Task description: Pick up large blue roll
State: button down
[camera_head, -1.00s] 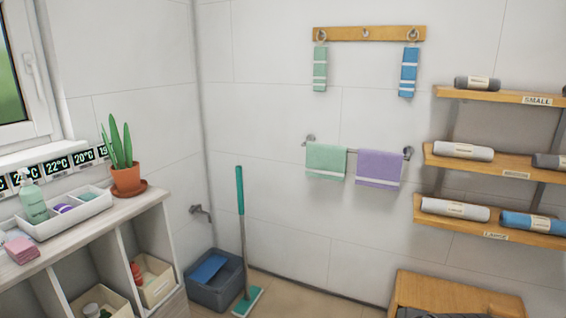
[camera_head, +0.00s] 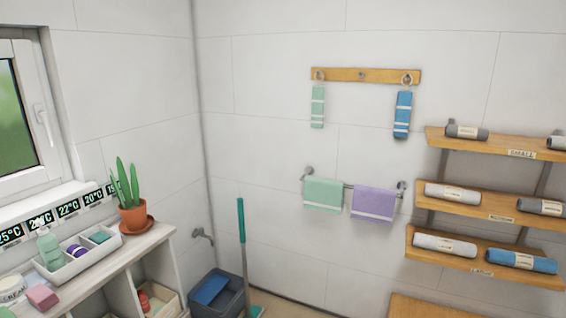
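The large blue roll (camera_head: 521,261) lies on the lowest shelf (camera_head: 484,272) of the wall rack at the right, the shelf with the label that seems to read "LARGE". It has a pale paper band around it. A light grey roll (camera_head: 445,245) lies on the same shelf to its left, apart from it. My gripper is not in view.
The middle shelf (camera_head: 482,213) holds a light roll and a dark grey roll; the top "SMALL" shelf (camera_head: 490,143) holds dark grey rolls. Towels hang on the wall (camera_head: 373,203). A wooden top (camera_head: 430,307) shows below the rack. A mop (camera_head: 241,222) and bucket (camera_head: 217,293) stand in the corner.

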aim_at(514, 259)
jog(key=z, duration=1.5)
jog(key=i+l+u, duration=0.7)
jog(key=l+u, duration=0.2)
jog(key=l, duration=0.3)
jog(key=i+l+u, duration=0.2)
jog(key=l+u, duration=0.25)
jog(key=l, duration=0.3)
jog(key=l+u, duration=0.45)
jog(key=l, duration=0.35)
jog(key=l+u, duration=0.5)
jog(key=l, duration=0.35)
jog(key=i+l+u, duration=0.15)
jog(key=l+u, duration=0.2)
jog(key=l, duration=0.3)
jog(key=l+u, duration=0.4)
jog(key=l, duration=0.2)
